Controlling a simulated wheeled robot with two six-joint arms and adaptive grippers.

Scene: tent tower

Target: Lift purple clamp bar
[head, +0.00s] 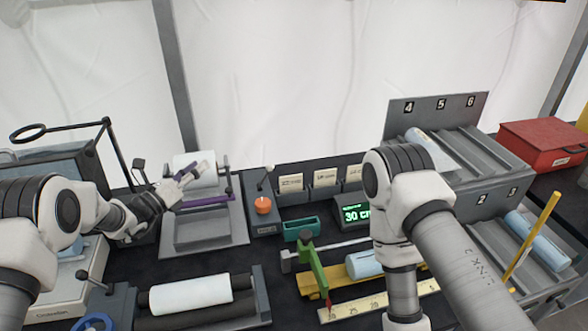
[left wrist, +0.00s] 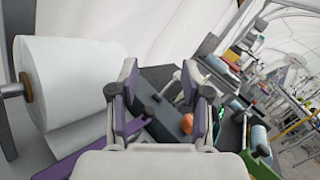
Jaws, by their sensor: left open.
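The purple clamp bar (head: 205,201) lies across the front of the paper roll holder at the left of the bench in the head view. The white paper roll (head: 195,170) is just behind it. My left gripper (head: 193,174) is open, near the roll and the bar, with its fingertips appearing above the bar. In the left wrist view the bar (left wrist: 75,157) runs up from the lower left and passes behind the left finger. The open fingers (left wrist: 163,95) have nothing visible held between them. Contact with the bar cannot be told. My right gripper is out of view.
A grey tray (head: 202,232) lies in front of the bar. An orange knob (head: 263,205) on a grey box stands to its right. A second white roll (head: 190,294) lies in front. A numbered grey rack (head: 480,155) and a red box (head: 541,146) stand at right.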

